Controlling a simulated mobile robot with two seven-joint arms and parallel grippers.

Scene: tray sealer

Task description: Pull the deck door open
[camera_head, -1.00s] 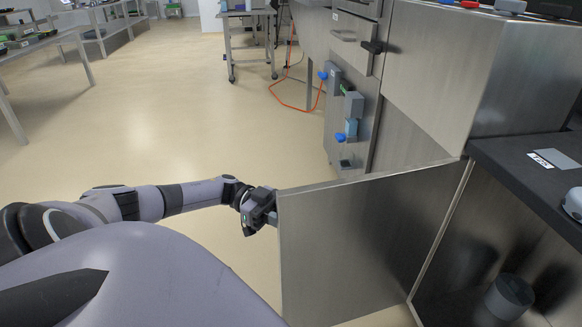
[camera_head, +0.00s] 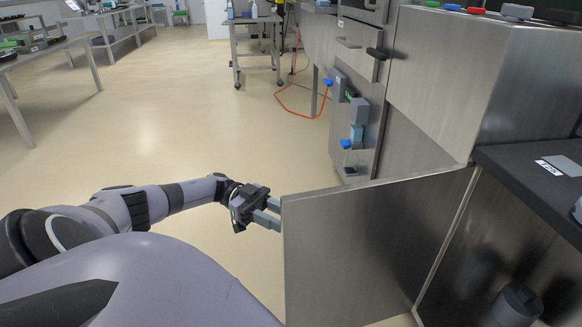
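The deck door (camera_head: 375,250) is a flat brushed-steel panel at the lower middle. It stands swung out from the steel cabinet, hinged on its right side, and the cabinet's inside shows to its right. My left gripper (camera_head: 272,214) is at the door's free left edge, near its upper corner. Its two grey fingers show apart, pointing at the edge. The fingertips end close to the edge, and I cannot tell whether they touch it. The door's handle is not visible. My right gripper is not in view.
The dark counter (camera_head: 530,180) is at the right, with a dark cylinder (camera_head: 515,303) in the open cabinet below. The steel machine (camera_head: 440,70) rises behind the door. An orange hose (camera_head: 290,108) lies on the floor.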

